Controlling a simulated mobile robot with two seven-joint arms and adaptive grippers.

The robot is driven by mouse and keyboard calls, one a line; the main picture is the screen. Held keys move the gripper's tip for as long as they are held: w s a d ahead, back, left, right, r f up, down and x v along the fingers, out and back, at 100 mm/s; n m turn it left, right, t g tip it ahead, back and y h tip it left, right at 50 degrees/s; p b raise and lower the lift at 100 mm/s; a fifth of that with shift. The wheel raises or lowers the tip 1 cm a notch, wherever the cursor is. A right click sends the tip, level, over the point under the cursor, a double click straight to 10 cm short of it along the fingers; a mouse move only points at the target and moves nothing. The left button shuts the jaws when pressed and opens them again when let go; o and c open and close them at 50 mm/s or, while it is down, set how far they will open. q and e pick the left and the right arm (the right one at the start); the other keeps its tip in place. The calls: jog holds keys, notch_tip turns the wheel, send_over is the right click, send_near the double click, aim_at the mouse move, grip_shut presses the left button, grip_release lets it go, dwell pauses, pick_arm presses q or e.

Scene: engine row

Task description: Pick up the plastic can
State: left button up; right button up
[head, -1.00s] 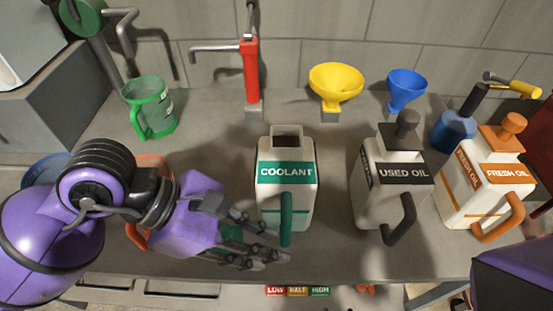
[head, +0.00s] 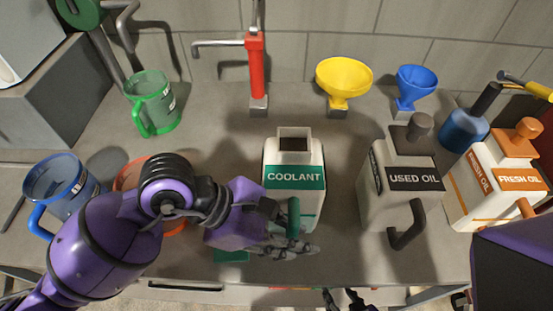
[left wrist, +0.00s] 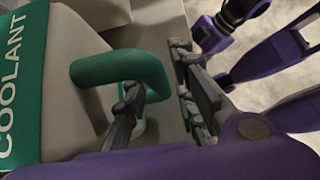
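The white plastic can labelled COOLANT (head: 294,155) stands upright on the bench in the middle of the head view, with an open top and a green handle on its front. The handle (left wrist: 120,66) arches out from the can in the left wrist view. My left gripper (head: 293,247) is at the handle, low on the can's front. In the left wrist view its open fingers (left wrist: 160,105) lie on either side of the handle, one inside the loop and one outside. My right gripper (head: 345,299) is at the bottom edge, partly cut off, its fingers apart and empty.
USED OIL (head: 402,190) and FRESH OIL (head: 497,185) cans stand to the right. Yellow (head: 343,78) and blue (head: 413,85) funnels and a red pump (head: 255,70) are behind. Green (head: 152,102), blue (head: 62,185) and orange (head: 130,172) jugs are at left.

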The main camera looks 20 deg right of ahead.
pick_arm(q)
grip_shut()
dwell(0.3)
jog(key=shift+w+d+r, duration=0.1)
jog(key=shift+r, duration=0.05)
jog(key=shift+r, duration=0.15)
